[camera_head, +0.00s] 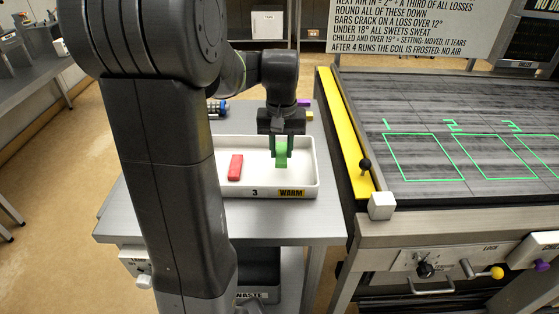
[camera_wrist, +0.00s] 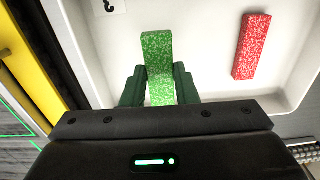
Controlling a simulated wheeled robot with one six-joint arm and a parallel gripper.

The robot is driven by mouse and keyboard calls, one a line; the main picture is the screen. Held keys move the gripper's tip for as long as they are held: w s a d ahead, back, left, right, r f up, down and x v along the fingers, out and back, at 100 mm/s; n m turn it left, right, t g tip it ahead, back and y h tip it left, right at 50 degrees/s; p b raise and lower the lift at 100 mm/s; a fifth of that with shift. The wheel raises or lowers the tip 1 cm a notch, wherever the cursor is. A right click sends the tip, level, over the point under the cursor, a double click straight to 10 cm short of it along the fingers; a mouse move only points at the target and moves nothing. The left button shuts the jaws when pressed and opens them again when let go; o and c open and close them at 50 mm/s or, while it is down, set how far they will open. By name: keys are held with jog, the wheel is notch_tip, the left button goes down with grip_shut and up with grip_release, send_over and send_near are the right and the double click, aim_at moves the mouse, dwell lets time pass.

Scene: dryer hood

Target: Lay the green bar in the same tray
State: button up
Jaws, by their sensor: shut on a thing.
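The green bar (camera_head: 281,152) is between the fingers of my gripper (camera_head: 281,148), over the right part of the white tray (camera_head: 213,189). The tray's front is marked "3" and "WARM". In the wrist view, my gripper (camera_wrist: 159,88) is shut on the green bar (camera_wrist: 158,55), which is speckled with white. Whether the bar touches the tray floor I cannot tell. A red bar (camera_head: 235,167) lies in the left part of the tray, apart from the green one. It also shows in the wrist view (camera_wrist: 251,46).
The tray stands on a grey metal table (camera_head: 290,229). To the right is a slatted machine bed with green outlined squares (camera_head: 425,157), edged by a yellow strip (camera_head: 345,135). A black knob (camera_head: 365,164) and white block (camera_head: 381,205) stand at its near corner. Small coloured items lie behind the tray.

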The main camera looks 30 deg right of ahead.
aim_at(281, 153)
jog(key=shift+f, duration=1.9)
jog(key=shift+f, duration=0.2)
jog(key=o, duration=1)
notch_tip(281, 153, up, 12)
jog(key=shift+r, duration=0.2)
